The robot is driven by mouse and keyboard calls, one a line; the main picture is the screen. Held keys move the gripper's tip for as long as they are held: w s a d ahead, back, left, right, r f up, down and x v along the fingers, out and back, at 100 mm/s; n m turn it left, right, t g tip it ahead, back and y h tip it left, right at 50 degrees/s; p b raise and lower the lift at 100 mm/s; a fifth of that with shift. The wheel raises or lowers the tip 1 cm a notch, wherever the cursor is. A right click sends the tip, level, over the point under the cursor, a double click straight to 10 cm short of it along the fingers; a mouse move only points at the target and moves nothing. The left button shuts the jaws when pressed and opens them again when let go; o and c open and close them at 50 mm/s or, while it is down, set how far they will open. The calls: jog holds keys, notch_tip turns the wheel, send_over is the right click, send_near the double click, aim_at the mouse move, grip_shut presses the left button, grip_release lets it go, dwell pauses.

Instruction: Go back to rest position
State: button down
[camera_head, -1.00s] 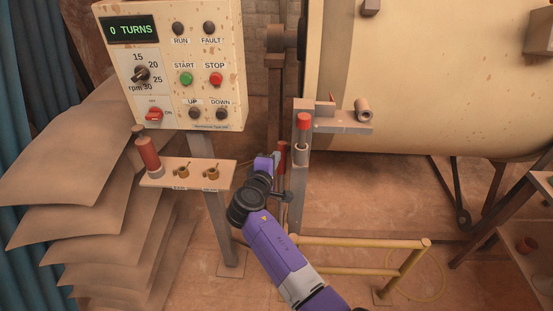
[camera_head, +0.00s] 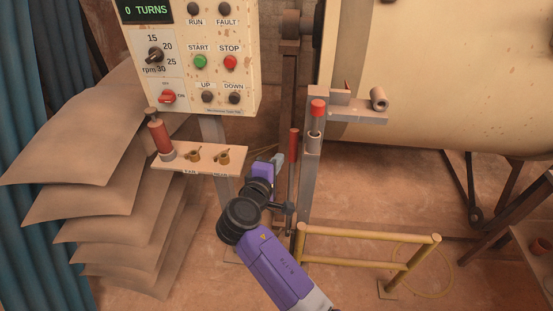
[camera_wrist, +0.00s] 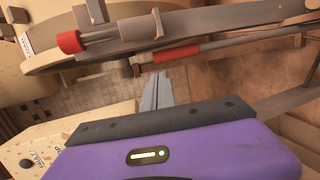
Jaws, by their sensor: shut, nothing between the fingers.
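My gripper (camera_head: 279,160) is at the end of my purple arm, in front of the grey post that stands between the control panel (camera_head: 188,60) and the drum (camera_head: 450,75). In the wrist view its grey fingers (camera_wrist: 157,92) are together with nothing between them. It touches nothing that I can see. A dark red rod (camera_head: 294,148) is just to its right in the head view. The panel display reads 0 TURNS.
A small shelf (camera_head: 170,167) with a red-handled pin (camera_head: 160,137) and two brass valves is left of my gripper. A red-capped pin (camera_head: 317,108) is in the post's bracket. A yellow rail (camera_head: 370,233) stands low at right.

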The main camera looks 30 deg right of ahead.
jog(key=w+a+r+t+y, duration=0.2)
jog(key=a+t+y, duration=0.25)
jog(key=a, duration=0.25)
jog(key=s+a+f+m+t+y, duration=0.1)
jog(key=s+a+f+y, duration=0.15)
jog(key=s, duration=0.35)
jog(key=s+a+f+t+y, duration=0.1)
jog(key=s+a+y, duration=0.1)
jog(key=s+y, duration=0.3)
jog(key=s+d+r+m+g, duration=0.1)
jog(key=s+m, duration=0.3)
jog(key=s, duration=1.4)
jog(key=s+d+r+m, duration=0.2)
jog(key=s+r+m, duration=0.1)
jog(key=s, duration=1.5)
jog(key=shift+s+m+g+h, duration=0.25)
jog(key=shift+m+g+h, duration=0.1)
jog(key=shift+m, duration=0.15)
